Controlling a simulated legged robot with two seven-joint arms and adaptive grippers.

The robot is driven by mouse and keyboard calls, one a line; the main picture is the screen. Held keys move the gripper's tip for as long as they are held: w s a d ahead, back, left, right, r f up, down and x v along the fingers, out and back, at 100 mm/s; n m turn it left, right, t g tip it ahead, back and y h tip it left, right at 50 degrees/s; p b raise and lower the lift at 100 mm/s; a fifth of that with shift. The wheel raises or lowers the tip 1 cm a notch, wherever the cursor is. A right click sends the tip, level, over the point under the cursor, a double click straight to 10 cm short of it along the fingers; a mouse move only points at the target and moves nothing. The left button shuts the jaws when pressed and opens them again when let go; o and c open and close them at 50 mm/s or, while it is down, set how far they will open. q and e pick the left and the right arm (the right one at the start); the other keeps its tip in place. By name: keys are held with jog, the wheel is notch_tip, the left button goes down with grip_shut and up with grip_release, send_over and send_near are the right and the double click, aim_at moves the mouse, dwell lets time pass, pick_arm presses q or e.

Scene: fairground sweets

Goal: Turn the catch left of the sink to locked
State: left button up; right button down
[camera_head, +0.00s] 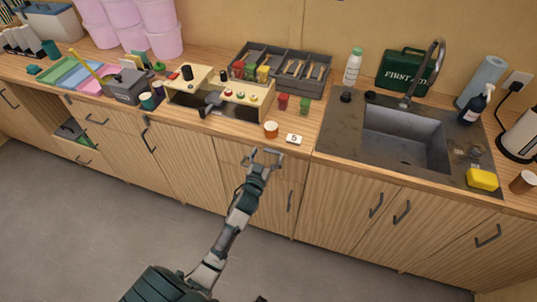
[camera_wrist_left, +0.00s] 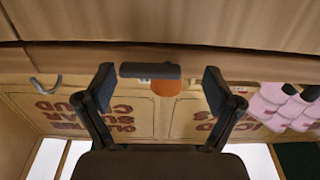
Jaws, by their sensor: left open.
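My left gripper (camera_head: 263,155) is open in front of the wooden cabinet front, just below the worktop edge and left of the sink (camera_head: 405,137). In the left wrist view its two dark fingers (camera_wrist_left: 158,88) stand apart on either side of a short dark bar (camera_wrist_left: 150,70), which looks like the catch. The bar lies level across that view, in the gap between the fingers, with no clear contact. I cannot tell its marked setting. In the head view I cannot make the catch out behind the gripper. My right gripper is not in view.
A wooden stand (camera_head: 220,97) and a grey cutlery tray (camera_head: 283,68) are further back. Drawer and door handles, such as one (camera_head: 290,201), stick out nearby.

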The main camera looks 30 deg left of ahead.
pick_arm(q)
jog(key=shift+w+a, duration=0.1)
jog(key=shift+w, duration=0.05)
jog(key=shift+d+r, duration=0.1)
jog(key=shift+d, duration=0.35)
jog(key=shift+d+r, duration=0.1)
jog(key=shift+d, duration=0.2)
jog(key=shift+c, duration=0.9)
jog(key=shift+d, duration=0.2)
jog(key=c, duration=0.4)
jog(key=shift+r, duration=0.1)
jog(key=c, duration=0.4)
jog(key=shift+a, duration=0.1)
jog(key=shift+c, duration=0.8)
jog(key=shift+a+f, duration=0.2)
jog(key=shift+a, duration=0.25)
jog(key=shift+d, duration=0.3)
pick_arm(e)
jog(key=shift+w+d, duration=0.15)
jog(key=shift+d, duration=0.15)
